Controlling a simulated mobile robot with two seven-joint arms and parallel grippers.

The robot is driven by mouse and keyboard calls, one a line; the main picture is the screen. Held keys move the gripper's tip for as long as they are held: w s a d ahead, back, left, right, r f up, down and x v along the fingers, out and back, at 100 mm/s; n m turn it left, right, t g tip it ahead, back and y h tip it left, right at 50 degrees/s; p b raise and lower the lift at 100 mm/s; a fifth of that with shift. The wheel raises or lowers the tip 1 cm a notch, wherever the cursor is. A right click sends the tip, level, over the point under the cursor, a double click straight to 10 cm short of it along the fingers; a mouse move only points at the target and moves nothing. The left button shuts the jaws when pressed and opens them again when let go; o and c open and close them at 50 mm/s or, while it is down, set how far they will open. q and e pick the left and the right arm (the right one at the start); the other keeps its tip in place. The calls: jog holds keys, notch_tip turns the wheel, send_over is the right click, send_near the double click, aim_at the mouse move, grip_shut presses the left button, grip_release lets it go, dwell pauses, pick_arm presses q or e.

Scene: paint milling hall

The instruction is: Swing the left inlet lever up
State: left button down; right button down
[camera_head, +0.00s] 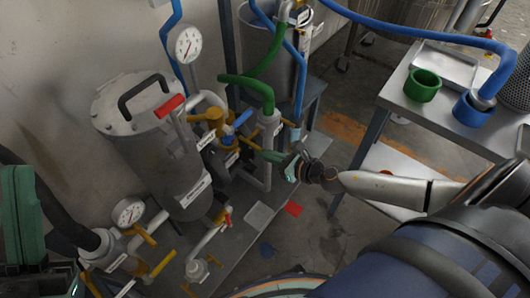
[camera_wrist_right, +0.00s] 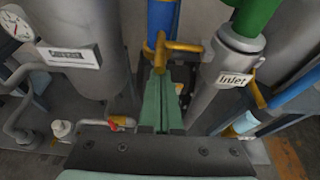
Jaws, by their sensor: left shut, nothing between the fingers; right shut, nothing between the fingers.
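In the wrist view, a yellow lever (camera_wrist_right: 185,46) crosses in front of a blue pipe, just beyond the fingertips. To its right is a grey pipe tagged "Inlet" (camera_wrist_right: 235,79), with another yellow handle (camera_wrist_right: 258,94) below the tag. I cannot tell which lever is the left inlet one. My right gripper (camera_head: 258,153) is shut and empty among the valves; its green fingers (camera_wrist_right: 161,88) point at the yellow lever. Contact with it is unclear. My left gripper (camera_head: 20,200) is shut, partly cut off at the left edge, away from these valves.
A grey vessel (camera_head: 160,150) with a red-gripped handle stands left of the valves. Gauges (camera_head: 188,45) and a green hose (camera_head: 250,84) crowd the area. A side table (camera_head: 440,107) at right holds a green ring (camera_head: 422,86) and blue fitting.

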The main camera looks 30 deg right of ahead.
pick_arm(q)
jog(key=shift+f+b, duration=0.15)
jog(key=shift+b, duration=0.2)
pick_arm(e)
jog(key=shift+a+f, duration=0.15)
jog(key=shift+f, duration=0.15)
